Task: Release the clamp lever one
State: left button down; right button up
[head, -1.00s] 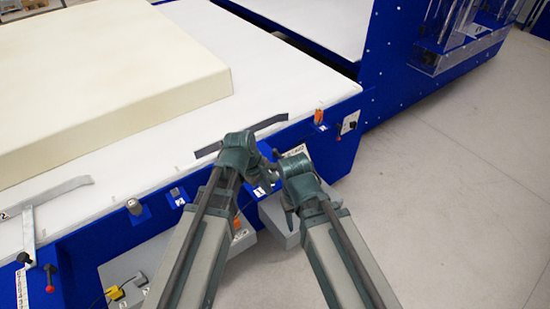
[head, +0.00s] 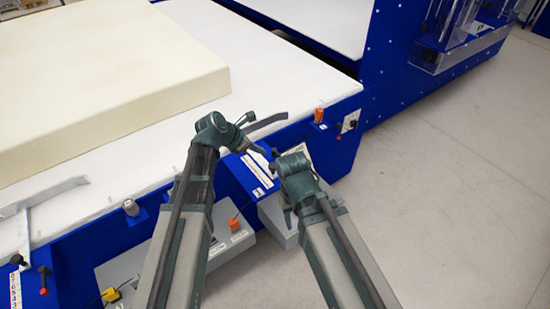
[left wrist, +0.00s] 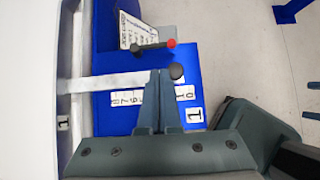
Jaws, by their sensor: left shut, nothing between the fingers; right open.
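Clamp lever one appears in the left wrist view as a short dark lever with a red tip (left wrist: 152,46), at a blue panel labelled 1. A black ball knob (left wrist: 176,72) and a pale grey bar (left wrist: 100,82) are nearer me, beside the number scale (left wrist: 125,98). My left gripper (left wrist: 159,71) is shut and empty; its tips overlap the bar in the picture, just left of the knob and apart from the red-tipped lever. In the head view my left gripper (head: 255,134) is above the table edge, hiding the lever. My right gripper (head: 272,162) is open and empty, lower right.
A thick cream foam block (head: 110,75) lies on the white table (head: 130,170). The blue frame (head: 340,140) carries an orange switch (head: 319,115). Another grey bar and lever station (head: 43,280) is at far left. The floor (head: 450,200) at right is clear.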

pick_arm(q)
jog(key=b+x, duration=0.7)
jog(key=x, duration=0.2)
jog(key=shift+f, duration=0.3)
jog(key=shift+w+d+f+b, duration=0.2)
jog(key=shift+b, duration=0.2)
jog(key=shift+r, duration=0.1)
